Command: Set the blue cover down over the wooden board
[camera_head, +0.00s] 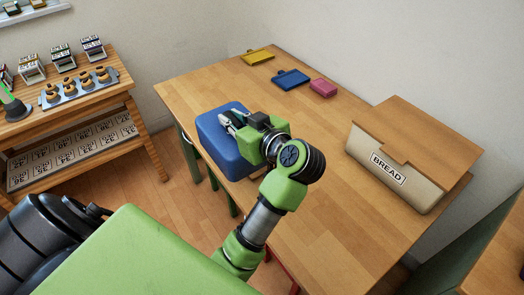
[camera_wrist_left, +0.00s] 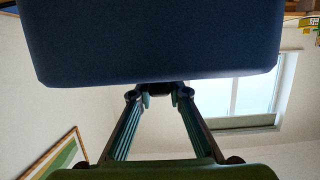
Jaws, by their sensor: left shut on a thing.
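The blue cover (camera_head: 212,143) is a rounded box shape at the table's left edge, in the middle of the head view. My left gripper (camera_head: 232,122) is at its top and is shut on it. In the left wrist view the cover (camera_wrist_left: 155,45) fills the upper part, and the fingertips (camera_wrist_left: 160,92) close together at its edge, around a small dark part. I cannot tell whether the cover rests on the table or hangs above it. The wooden board does not show apart from the wooden table; the cover may hide it. My right gripper is not in view.
The wooden table (camera_head: 310,145) is mostly clear in the middle. A bread box (camera_head: 385,168) stands at the right. Yellow (camera_head: 257,56), blue (camera_head: 291,79) and pink (camera_head: 323,88) items lie along the back. A wooden shelf unit (camera_head: 75,118) stands at the left.

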